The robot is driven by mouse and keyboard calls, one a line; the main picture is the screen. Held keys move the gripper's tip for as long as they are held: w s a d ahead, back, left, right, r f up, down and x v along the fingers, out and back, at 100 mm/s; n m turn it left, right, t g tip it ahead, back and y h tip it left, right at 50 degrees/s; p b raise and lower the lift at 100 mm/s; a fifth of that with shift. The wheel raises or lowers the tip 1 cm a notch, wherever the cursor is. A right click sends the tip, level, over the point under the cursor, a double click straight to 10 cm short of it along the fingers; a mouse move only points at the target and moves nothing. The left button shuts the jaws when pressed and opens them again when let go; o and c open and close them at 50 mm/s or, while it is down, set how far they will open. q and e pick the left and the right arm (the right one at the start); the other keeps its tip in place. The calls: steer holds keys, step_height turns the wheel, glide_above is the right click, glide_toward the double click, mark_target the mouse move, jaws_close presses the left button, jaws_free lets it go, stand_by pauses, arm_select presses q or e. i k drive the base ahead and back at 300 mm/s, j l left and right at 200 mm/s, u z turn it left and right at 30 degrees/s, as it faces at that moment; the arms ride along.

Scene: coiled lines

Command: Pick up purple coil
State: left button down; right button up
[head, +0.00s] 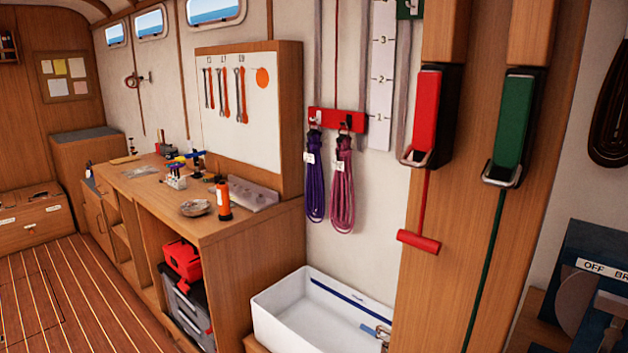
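A dark purple coil (315,190) hangs on the wall in the head view, from the left hook of a red hook rail (322,119). It has a small white tag near its top. A pinkish-mauve coil (342,195) hangs right beside it from the same rail, also with a white tag. Neither of my grippers shows in the head view.
A white basin (308,318) stands below the coils. A wooden workbench (225,228) with tools, a bowl and an orange flashlight (223,200) is at left. A red pull handle (418,241) hangs to the right of the coils. The wooden floor (70,290) at left is clear.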

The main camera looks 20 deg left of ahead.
mark_target(315, 198)
steer(key=j+z, duration=0.15)
steer(key=z, duration=0.25)
steer(key=j+z, duration=0.15)
steer(key=z, duration=0.3)
steer(key=j+z, duration=0.2)
steer(key=j, duration=0.2)
steer(key=k+j+z, duration=0.15)
steer(key=j, duration=0.25)
steer(key=k+j+z, duration=0.2)
steer(key=j, duration=0.2)
steer(key=j+z, duration=0.2)
steer(key=j, duration=0.15)
steer(key=k+j, duration=0.2)
steer(key=j, duration=0.2)
steer(key=k+j, duration=0.15)
steer(key=j, duration=0.2)
steer(key=k+j, duration=0.2)
steer(key=j, duration=0.2)
steer(key=k+j, duration=0.15)
steer(key=j, duration=0.25)
